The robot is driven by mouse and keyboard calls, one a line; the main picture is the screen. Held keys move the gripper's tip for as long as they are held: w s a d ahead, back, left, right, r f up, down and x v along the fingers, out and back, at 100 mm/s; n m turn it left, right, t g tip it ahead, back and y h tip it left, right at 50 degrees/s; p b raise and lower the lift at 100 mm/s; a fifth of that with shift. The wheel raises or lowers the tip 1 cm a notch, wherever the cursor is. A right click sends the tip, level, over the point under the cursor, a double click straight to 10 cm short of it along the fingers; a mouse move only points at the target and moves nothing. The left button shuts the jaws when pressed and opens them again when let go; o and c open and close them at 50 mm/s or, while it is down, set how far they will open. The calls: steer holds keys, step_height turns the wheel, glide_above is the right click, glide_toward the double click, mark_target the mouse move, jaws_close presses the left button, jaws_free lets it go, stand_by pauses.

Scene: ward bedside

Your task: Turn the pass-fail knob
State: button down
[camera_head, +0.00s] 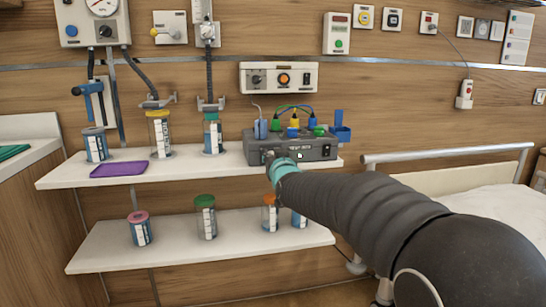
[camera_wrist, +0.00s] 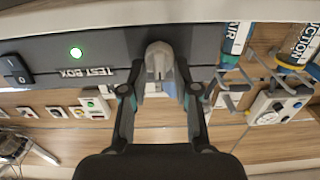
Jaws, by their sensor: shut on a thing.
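The grey test box (camera_head: 325,152) stands on the upper white shelf in the head view. Its dark front panel (camera_wrist: 110,48), with an upside-down "TEST BOX" label, fills the top of the wrist view. The pale grey pass-fail knob (camera_wrist: 159,60) sticks out from this panel. My gripper (camera_wrist: 160,88) has one finger on each side of the knob and is shut on it. In the head view my gripper (camera_head: 273,163) is at the left part of the box's front, and my arm hides the knob.
A green lamp (camera_wrist: 76,52) is lit on the panel, near a black rocker switch (camera_wrist: 15,70). Coloured plugs and cables sit on top of the box. Several capped jars and a purple tray (camera_head: 119,169) stand left on the shelves. A bed (camera_head: 490,205) is at the right.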

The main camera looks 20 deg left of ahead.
steer(key=shift+f+m+b, duration=0.15)
steer(key=shift+m+b, duration=0.15)
steer(key=shift+b, duration=0.2)
steer(key=m+b, duration=0.2)
steer(key=b, duration=0.1)
steer(key=m+b, duration=0.6)
steer(key=shift+w+d, duration=0.2)
steer(key=shift+d, duration=0.2)
steer(key=c, duration=0.9)
jaws_free()
steer(key=shift+o, duration=0.2)
